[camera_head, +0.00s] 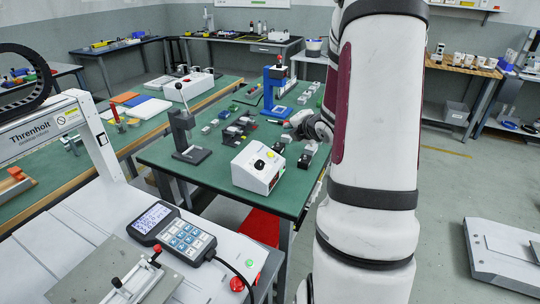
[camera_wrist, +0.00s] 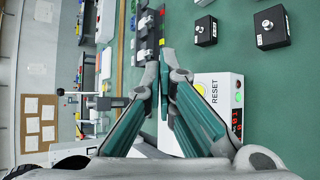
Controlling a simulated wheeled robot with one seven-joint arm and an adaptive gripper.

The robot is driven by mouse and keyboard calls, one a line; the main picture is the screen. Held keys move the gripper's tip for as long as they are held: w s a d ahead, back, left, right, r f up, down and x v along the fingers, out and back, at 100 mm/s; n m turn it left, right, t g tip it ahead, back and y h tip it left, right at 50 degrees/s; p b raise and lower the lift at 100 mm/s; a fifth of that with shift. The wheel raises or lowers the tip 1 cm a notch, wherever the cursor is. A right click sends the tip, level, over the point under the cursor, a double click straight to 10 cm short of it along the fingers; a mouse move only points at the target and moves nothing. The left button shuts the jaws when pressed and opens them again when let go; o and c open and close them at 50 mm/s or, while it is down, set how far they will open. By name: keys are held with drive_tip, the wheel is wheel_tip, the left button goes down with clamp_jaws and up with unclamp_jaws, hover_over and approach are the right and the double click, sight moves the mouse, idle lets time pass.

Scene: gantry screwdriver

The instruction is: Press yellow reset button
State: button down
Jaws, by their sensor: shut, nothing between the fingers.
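The yellow reset button (camera_wrist: 199,89) sits on the top of a white control box (camera_wrist: 228,88), beside the printed word RESET. My gripper (camera_wrist: 163,72) is shut and empty. In the wrist view its fingertips lie just left of the button and appear apart from it; their height above the box is hard to judge. In the head view my arm hides much of the table's right side.
Two black boxes with metal buttons (camera_wrist: 272,27) (camera_wrist: 204,31) lie beside the control box on the green table (camera_head: 217,172). A dark lever press (camera_head: 187,140) and a blue press (camera_head: 276,90) stand on it. A handheld pendant (camera_head: 174,233) lies on the white machine in front.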

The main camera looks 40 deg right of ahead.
drive_tip(key=b, duration=0.6)
hover_over(271, 154)
drive_tip(key=s+d, duration=0.2)
drive_tip(key=s, duration=0.1)
drive_tip(key=f, duration=0.6)
drive_tip(key=shift+a+f, duration=0.25)
drive_tip(key=shift+f, duration=0.05)
drive_tip(key=shift+w+a+f+b, duration=0.1)
drive_tip(key=shift+w+f+b, duration=0.25)
drive_tip(key=shift+f+b, duration=0.3)
drive_tip(key=shift+f, duration=0.1)
drive_tip(key=shift+w+a+f+b, duration=0.1)
drive_tip(key=shift+w+f+b, duration=0.1)
drive_tip(key=shift+f+b, duration=0.25)
drive_tip(key=shift+w+f+b, duration=0.1)
drive_tip(key=shift+f+b, duration=0.15)
drive_tip(key=shift+b, duration=0.3)
idle(0.3)
drive_tip(key=shift+r, duration=0.1)
drive_tip(key=shift+s+r+p, duration=0.3)
drive_tip(key=shift+r+p, duration=0.15)
drive_tip(key=shift+r, duration=0.2)
